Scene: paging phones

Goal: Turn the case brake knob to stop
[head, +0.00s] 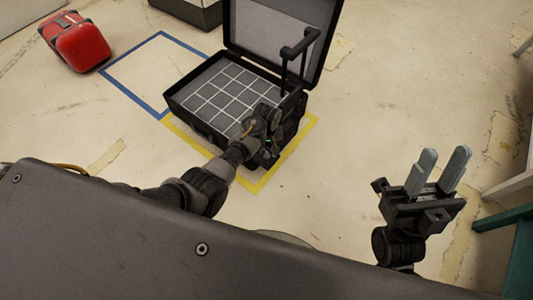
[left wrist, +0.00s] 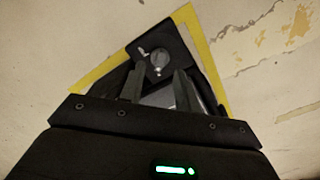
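The open black case (head: 184,96) stands on the floor, its tray divided into a grid and its lid raised. In the left wrist view, the round grey brake knob (left wrist: 158,58) sits on a black corner plate of the case, with a small white mark beside it. My left gripper (left wrist: 158,76) is open, its two fingers pointing at the knob from just below it in the picture. I cannot tell whether they touch it. In the head view, my left arm hides the knob at the case's near right corner. My right gripper (head: 444,156) is open and empty, away from the case.
Yellow tape (head: 259,186) outlines the floor around the case, and blue tape (head: 122,88) marks an area at left. A red suitcase (head: 79,45) lies at upper left. The case's handle (head: 300,45) stands up by the lid. A teal frame (head: 510,220) is at the right edge.

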